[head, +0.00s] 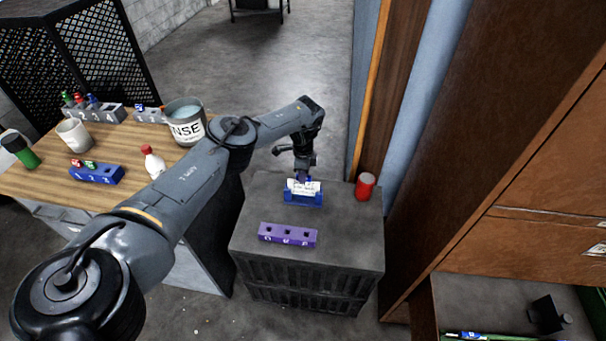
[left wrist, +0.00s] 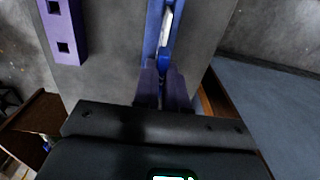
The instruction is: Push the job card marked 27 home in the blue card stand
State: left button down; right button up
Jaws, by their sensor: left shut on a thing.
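The blue card stand (head: 304,199) sits on the dark grey cabinet top, near its far side. The white job card (head: 303,187) stands upright in it; its printing is too small to read. My left gripper (head: 302,176) is directly above the stand, pointing down, shut on the card's upper part. In the left wrist view the fingers (left wrist: 163,84) are close together at the end of the blue stand (left wrist: 152,28), with the white card (left wrist: 167,26) showing edge-on. The fingers hide part of the card, and I cannot tell how deep it sits. My right gripper is not in view.
A purple socket block (head: 287,235) lies nearer on the cabinet (head: 345,235); a red can (head: 365,186) stands right of the stand. A wooden table (head: 125,135) at left holds a labelled pot (head: 187,125), mug, bottles and blocks. A brown wooden unit (head: 480,150) rises at right.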

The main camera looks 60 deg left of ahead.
pick_arm(q)
jog(key=shift+f+b, duration=0.35)
jog(key=shift+f, duration=0.1)
jog(key=shift+f+b, duration=0.75)
jog(key=shift+f, duration=0.2)
jog(key=c, duration=0.8)
grip_release()
jog(key=shift+r, duration=0.1)
notch_tip(320, 180, up, 4)
jog(key=p, duration=0.3)
jog(key=shift+f+p, duration=0.2)
jog(key=shift+p, duration=0.1)
jog(key=shift+r+p, duration=1.6)
jog(key=shift+r, duration=0.05)
